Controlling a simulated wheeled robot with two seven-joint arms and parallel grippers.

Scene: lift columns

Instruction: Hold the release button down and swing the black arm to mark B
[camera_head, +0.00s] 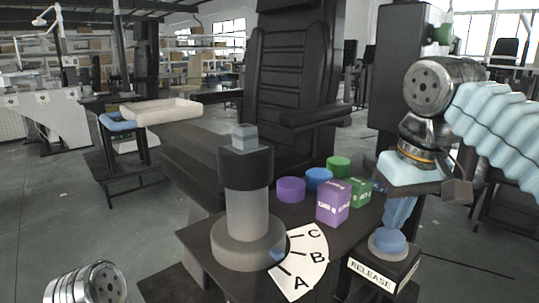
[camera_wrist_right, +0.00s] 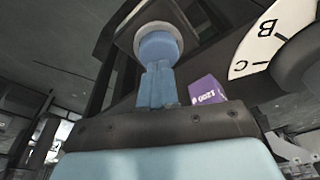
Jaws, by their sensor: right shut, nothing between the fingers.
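The release button (camera_head: 388,242) is a blue dome on a dark box labelled RELEASE (camera_head: 374,275), at the front right. My right gripper (camera_head: 393,228) points down with its blue fingers shut and empty, tips at the button's top. The wrist view also shows the fingers (camera_wrist_right: 158,72) against the button (camera_wrist_right: 158,44); I cannot tell how far it is pressed. A grey column (camera_head: 247,215) carries a black collar (camera_head: 246,168). A white dial (camera_head: 306,262) bears marks A, B and C. My left gripper is out of view.
A purple box (camera_head: 333,204), a green box (camera_head: 360,192), and purple (camera_head: 291,189), blue (camera_head: 318,178) and green (camera_head: 338,166) round pieces stand between column and button. A black chair (camera_head: 297,95) is behind.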

